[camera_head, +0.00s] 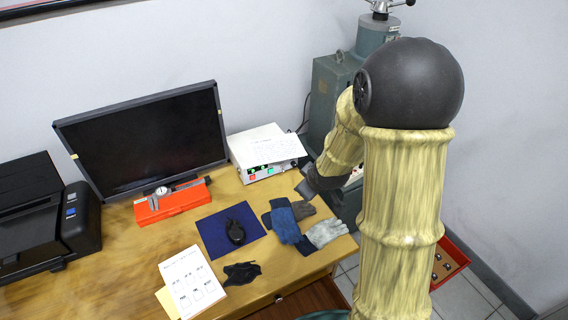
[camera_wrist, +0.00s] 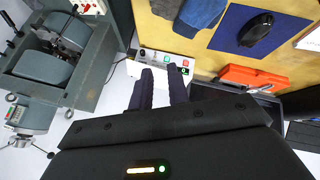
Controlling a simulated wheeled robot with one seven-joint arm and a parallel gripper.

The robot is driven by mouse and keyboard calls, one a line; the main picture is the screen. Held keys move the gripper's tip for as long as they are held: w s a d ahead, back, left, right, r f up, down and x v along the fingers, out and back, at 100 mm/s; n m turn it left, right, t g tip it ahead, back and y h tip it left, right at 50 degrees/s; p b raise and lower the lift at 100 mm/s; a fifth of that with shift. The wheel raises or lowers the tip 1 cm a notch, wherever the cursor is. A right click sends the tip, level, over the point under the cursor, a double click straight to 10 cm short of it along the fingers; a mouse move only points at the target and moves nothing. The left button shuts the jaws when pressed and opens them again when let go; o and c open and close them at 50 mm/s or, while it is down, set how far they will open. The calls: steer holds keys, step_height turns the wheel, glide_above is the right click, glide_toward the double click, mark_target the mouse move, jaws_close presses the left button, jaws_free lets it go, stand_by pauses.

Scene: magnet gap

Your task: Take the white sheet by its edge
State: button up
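A white sheet (camera_head: 277,149) with faint marks lies on top of the white instrument box at the back of the desk, its right part reaching over the box's edge. A second white sheet (camera_head: 193,282), with printed figures, lies at the desk's front left on a yellowish sheet. My gripper (camera_wrist: 161,72) is open and empty, its two dark fingers apart. In the head view it is just right of the box, partly hidden by my arm. In the wrist view the box front (camera_wrist: 163,61) shows beyond the fingertips; I cannot make out the sheet's edge there.
Gloves (camera_head: 290,222) lie on the desk near my gripper, beside a blue mat (camera_head: 212,243) with a black mouse-like object. A red case (camera_head: 172,203) and a monitor (camera_head: 145,140) stand left of the box. A green-grey machine (camera_head: 330,88) stands behind right.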

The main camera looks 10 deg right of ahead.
steer(key=w+f+n+t+y+b, duration=0.2)
steer(key=w+f+n+t, duration=0.2)
steer(key=w+f+n, duration=0.6)
steer(key=n+t+y+b, duration=0.3)
steer(key=n+t, duration=0.1)
steer(key=t, duration=0.2)
glide_toward(281, 156)
steer(key=shift+s+d+f, duration=0.1)
steer(key=shift+s+d, duration=0.25)
steer(key=shift+s, duration=0.25)
steer(key=shift+s+d+f, duration=0.1)
steer(key=shift+s+d, duration=0.25)
steer(key=shift+s, duration=0.2)
steer(key=shift+r, duration=0.1)
steer(key=b+x, duration=0.1)
steer(key=x, duration=0.3)
steer(key=b+x, duration=0.1)
steer(key=x, duration=0.3)
steer(key=shift+w+a+f, duration=0.2)
steer(key=shift+w, duration=0.1)
steer(key=shift+w+a+r+b, duration=0.2)
steer(key=shift+w+b, duration=0.1)
steer(key=shift+w, duration=0.3)
steer(key=shift+c, duration=0.3)
